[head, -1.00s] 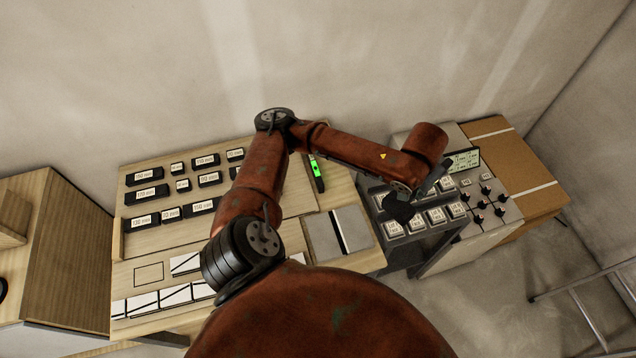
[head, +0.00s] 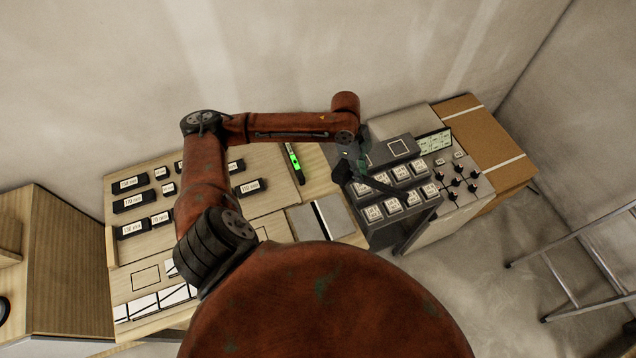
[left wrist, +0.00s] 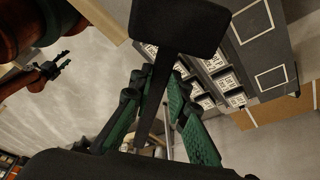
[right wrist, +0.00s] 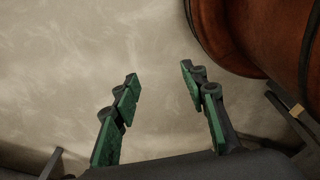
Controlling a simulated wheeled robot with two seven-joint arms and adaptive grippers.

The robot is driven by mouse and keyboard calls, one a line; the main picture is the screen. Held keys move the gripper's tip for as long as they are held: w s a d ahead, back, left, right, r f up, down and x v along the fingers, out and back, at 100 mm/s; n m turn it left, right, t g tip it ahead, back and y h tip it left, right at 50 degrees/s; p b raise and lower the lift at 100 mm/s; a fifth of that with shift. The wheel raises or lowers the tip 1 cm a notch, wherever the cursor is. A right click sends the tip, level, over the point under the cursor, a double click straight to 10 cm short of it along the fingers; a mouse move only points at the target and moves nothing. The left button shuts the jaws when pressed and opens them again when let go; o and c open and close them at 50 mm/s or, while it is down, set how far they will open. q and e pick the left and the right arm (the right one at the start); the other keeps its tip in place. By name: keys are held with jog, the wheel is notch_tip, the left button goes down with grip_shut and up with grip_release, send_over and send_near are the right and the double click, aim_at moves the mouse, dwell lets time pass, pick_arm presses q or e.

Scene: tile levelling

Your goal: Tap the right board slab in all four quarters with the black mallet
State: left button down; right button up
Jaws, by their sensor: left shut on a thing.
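The right board slab (head: 342,216) is a grey square on the wooden bench, beside the left board slab (head: 304,223), with a narrow white and black gap between them. My left gripper (head: 362,168) is to the upper right of the slabs in the head view, over the rack of labelled blocks. It is shut on the black mallet's handle. The mallet's dark head (head: 342,173) shows in the head view, and its broad block also fills the top of the left wrist view (left wrist: 180,26). The mallet is apart from the right slab. My right gripper (right wrist: 160,74) is open and empty.
The dark rack (head: 398,236) of white labelled blocks stands right of the slabs, with a grey knobbed panel (head: 452,200) beyond it. Black labelled blocks (head: 132,203) fill the bench's left. A metal ladder (head: 575,270) stands at right.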

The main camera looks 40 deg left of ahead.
aim_at(344, 174)
pick_arm(q)
jog(key=shift+s+a+m+g+p, duration=0.15)
jog(key=shift+a+m+g+p, duration=0.2)
jog(key=shift+m, duration=0.65)
jog(key=s+a+f+m+g+p, duration=0.1)
jog(key=m, duration=0.2)
jog(key=s+a+f+m+y+p, duration=0.1)
jog(key=m+p, duration=0.1)
jog(key=m, duration=0.2)
jog(key=s+a+f+m+g+p, duration=0.1)
jog(key=m, duration=0.2)
jog(key=shift+s+a+g+p, duration=0.1)
jog(key=shift+s+g+p, duration=0.1)
jog(key=shift+g+p, duration=0.15)
jog(key=s+a+f+m+y+p, duration=0.4)
jog(key=s+a+m+y+p, duration=0.15)
jog(key=m, duration=0.75)
jog(key=shift+h, duration=0.45)
jog(key=f+b, duration=0.8)
jog(key=shift+s+d, duration=0.1)
jog(key=shift+s, duration=0.2)
notch_tip(344, 174, up, 5)
jog(key=p, duration=0.4)
jog(key=shift+f, duration=0.2)
